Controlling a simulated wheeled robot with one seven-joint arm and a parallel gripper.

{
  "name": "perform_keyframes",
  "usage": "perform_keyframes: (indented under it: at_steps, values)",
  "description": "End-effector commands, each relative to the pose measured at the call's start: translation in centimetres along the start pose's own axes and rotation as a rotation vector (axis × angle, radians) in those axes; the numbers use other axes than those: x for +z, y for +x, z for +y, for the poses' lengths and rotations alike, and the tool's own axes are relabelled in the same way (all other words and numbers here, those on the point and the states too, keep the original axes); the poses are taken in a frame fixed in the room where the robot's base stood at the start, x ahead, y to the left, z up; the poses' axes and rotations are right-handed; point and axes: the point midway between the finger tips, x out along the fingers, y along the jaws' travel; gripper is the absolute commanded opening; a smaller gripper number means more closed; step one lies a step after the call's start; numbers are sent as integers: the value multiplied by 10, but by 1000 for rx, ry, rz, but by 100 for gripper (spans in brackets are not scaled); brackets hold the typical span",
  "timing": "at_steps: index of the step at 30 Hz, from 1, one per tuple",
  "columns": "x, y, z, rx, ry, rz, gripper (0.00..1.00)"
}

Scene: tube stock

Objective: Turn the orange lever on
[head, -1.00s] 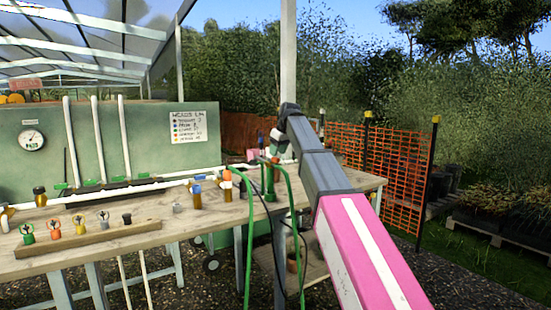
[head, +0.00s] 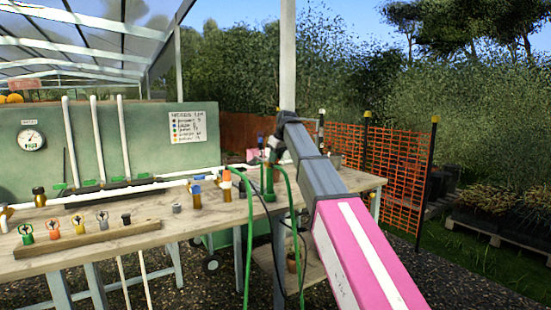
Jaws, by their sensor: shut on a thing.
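My gripper (head: 268,149) is at the far end of my arm, above the right part of the workbench (head: 340,190). It is small and dark, just over a green post (head: 268,180) with green hoses. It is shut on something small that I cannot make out. No orange lever can be clearly told apart. An orange-topped fitting (head: 227,184) stands on the bench left of the gripper, apart from it. An orange knob (head: 53,229) sits on a wooden strip at the front left.
Green hoses (head: 248,240) hang over the bench's front edge. A blue-topped fitting (head: 196,195) stands beside the orange-topped one. White pipes (head: 96,140) rise at the green back panel (head: 160,145). Orange mesh fencing (head: 395,165) is at the right. Bench between strip and fittings is mostly clear.

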Motion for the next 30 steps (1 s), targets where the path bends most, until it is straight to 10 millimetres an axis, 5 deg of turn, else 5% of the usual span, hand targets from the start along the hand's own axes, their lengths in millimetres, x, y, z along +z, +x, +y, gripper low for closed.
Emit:
perform_keyframes:
  at_steps: [11,30]
  values:
    - [-1,0,8,-56,-138,-1,0]
    - [-12,4,29,-282,-686,-1,0]
